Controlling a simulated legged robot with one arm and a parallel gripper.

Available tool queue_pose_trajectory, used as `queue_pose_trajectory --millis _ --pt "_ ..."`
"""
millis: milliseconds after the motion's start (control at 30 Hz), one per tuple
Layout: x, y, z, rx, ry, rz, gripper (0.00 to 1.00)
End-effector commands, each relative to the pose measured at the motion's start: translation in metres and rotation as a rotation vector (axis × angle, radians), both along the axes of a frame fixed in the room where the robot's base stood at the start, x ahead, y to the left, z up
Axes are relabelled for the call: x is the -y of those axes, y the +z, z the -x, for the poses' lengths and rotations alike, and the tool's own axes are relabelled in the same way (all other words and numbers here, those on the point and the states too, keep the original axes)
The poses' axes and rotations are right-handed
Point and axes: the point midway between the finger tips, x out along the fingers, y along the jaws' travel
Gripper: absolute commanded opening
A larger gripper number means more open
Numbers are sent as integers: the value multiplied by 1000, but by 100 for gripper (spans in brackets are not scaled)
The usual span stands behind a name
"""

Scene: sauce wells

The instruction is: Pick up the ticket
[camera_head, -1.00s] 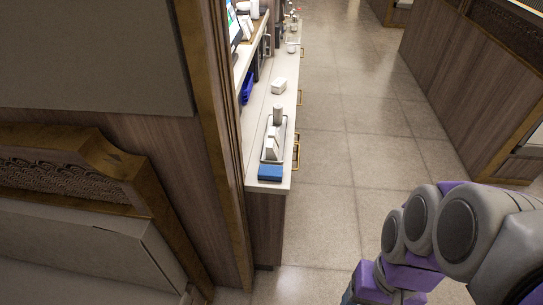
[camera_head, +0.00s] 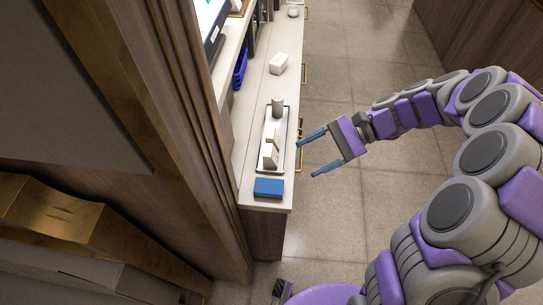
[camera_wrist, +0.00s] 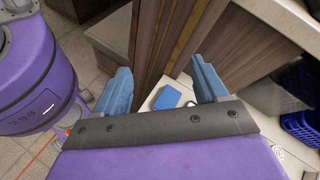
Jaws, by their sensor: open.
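My gripper (camera_head: 306,160) is open and empty, its two blue fingers pointing left toward the counter's right edge. It is beside the tray (camera_head: 287,164), apart from it in the picture. On the tray stand white upright pieces (camera_head: 270,152) and a grey cylinder (camera_head: 278,104). No thing is plainly a ticket; I cannot tell whether one of the white pieces is it. A blue block (camera_head: 268,188) lies at the counter's near end. In the wrist view a blue block (camera_wrist: 167,98) shows between the open fingers (camera_wrist: 160,65).
The narrow white counter (camera_head: 254,113) runs away from me, with a white box (camera_head: 279,63) and a blue basket (camera_head: 240,70) farther back. Brass handles (camera_head: 304,72) stick out on its right side. A wooden wall post stands close on the left.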

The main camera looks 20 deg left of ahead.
Motion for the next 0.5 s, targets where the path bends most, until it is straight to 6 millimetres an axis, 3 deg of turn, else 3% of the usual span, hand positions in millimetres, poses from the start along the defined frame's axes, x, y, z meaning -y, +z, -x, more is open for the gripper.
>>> queue_pose_trajectory --millis 233,500 --pt "-14 -46 -59 -203 -141 -90 72" --pt "1 -112 -115 -392 -305 -158 72"
